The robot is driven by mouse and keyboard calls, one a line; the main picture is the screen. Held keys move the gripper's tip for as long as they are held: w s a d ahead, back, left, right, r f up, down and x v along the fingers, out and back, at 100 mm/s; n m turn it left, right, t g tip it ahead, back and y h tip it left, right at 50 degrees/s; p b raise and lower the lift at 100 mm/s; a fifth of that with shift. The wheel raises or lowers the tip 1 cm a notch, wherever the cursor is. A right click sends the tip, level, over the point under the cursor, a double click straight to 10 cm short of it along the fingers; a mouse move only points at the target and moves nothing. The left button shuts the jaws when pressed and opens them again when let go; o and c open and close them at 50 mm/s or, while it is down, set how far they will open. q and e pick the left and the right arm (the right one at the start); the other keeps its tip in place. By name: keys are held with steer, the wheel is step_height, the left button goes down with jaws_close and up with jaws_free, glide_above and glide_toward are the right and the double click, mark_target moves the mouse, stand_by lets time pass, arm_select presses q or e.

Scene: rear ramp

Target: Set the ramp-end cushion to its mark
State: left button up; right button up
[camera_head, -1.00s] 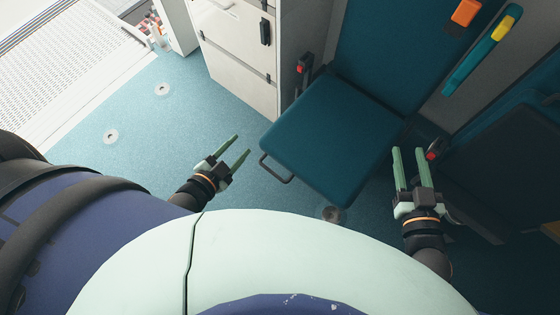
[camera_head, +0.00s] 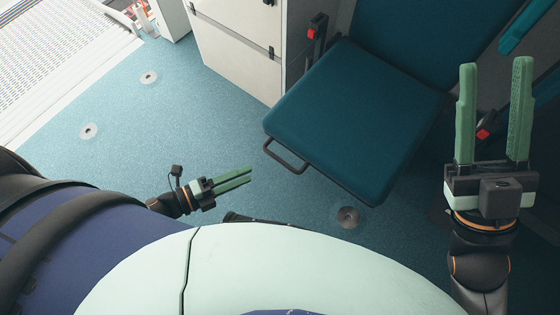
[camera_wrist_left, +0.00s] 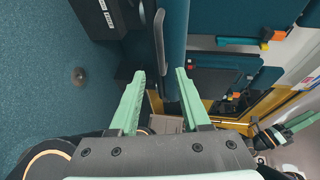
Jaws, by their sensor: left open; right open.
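A teal seat cushion (camera_head: 350,115) is folded down level below a teal backrest, with a dark loop handle (camera_head: 287,158) at its front edge. I cannot tell for sure that it is the ramp-end cushion, and no clear mark for it shows. My left gripper (camera_head: 250,176) is open and empty, left of and nearer than the handle, fingers pointing right. In the left wrist view, its open fingers (camera_wrist_left: 159,76) point towards the cushion's edge (camera_wrist_left: 176,40) and the handle (camera_wrist_left: 159,35), not visibly touching them. My right gripper (camera_head: 495,66) is open and empty, right of the cushion, fingers pointing up.
A white cabinet (camera_head: 240,55) stands left of the seat. A red-buttoned belt buckle (camera_head: 314,30) is beside it; another (camera_head: 486,128) is near my right gripper. The blue floor (camera_head: 150,130) at left is open, with round floor fittings. A white ribbed panel (camera_head: 50,55) lies at upper left.

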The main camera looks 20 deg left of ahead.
mark_target(280, 160)
arm_select(q)
steer(key=b+x, duration=0.2)
steer(key=x, duration=0.9)
steer(key=shift+w+d, duration=0.1)
steer(key=shift+w, duration=0.1)
jaws_close()
stand_by(1.0)
